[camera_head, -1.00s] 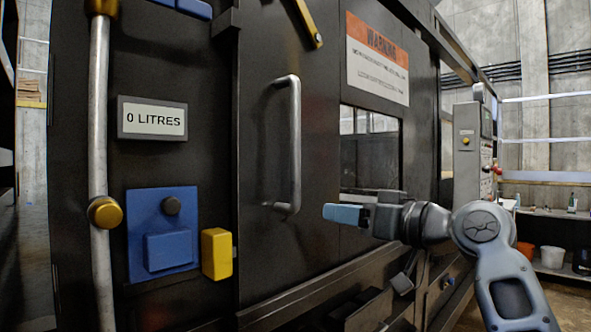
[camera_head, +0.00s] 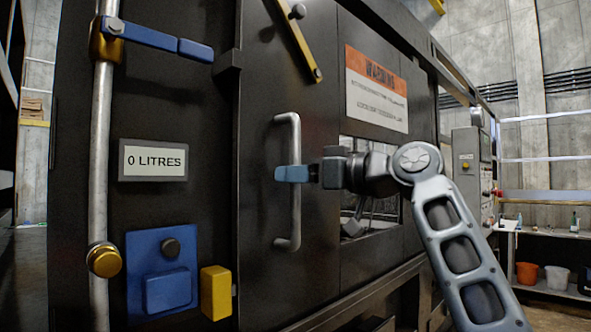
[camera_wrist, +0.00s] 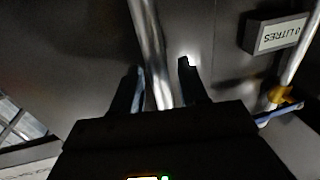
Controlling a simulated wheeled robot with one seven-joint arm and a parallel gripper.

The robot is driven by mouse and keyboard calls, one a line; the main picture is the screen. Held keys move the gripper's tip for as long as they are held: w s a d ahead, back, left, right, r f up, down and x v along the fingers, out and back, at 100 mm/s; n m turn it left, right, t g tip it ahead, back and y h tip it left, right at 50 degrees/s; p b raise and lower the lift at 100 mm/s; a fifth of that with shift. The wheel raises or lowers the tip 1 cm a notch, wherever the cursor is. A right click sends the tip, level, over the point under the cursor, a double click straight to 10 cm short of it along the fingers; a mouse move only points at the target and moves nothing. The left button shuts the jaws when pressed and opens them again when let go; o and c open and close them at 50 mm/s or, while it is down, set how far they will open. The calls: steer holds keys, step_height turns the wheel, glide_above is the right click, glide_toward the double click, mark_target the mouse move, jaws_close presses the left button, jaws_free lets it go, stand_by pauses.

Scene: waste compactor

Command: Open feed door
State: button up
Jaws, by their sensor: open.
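The feed door (camera_head: 262,150) is a dark panel, shut, with a vertical grey metal handle (camera_head: 296,222). My gripper (camera_head: 291,173) is at the middle of the handle in the head view, its blue fingers overlapping the bar. In the wrist view, the handle (camera_wrist: 147,35) runs between the two spread fingers of my gripper (camera_wrist: 162,72). The jaws are open. I cannot tell whether a finger touches the bar. A blue latch arm (camera_head: 160,40) sits at the upper left on a grey vertical rod (camera_head: 100,170).
A yellow bar (camera_head: 297,42) is pivoted near the door's top. A yellow block (camera_head: 215,292) and a blue latch plate (camera_head: 161,265) sit low left. The "0 LITRES" display (camera_head: 153,160) is left of the door. A control box (camera_head: 466,160) stands at the right.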

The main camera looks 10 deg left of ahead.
steer(key=shift+w+a, duration=0.15)
steer(key=shift+a, duration=0.1)
jaws_close()
stand_by(0.5)
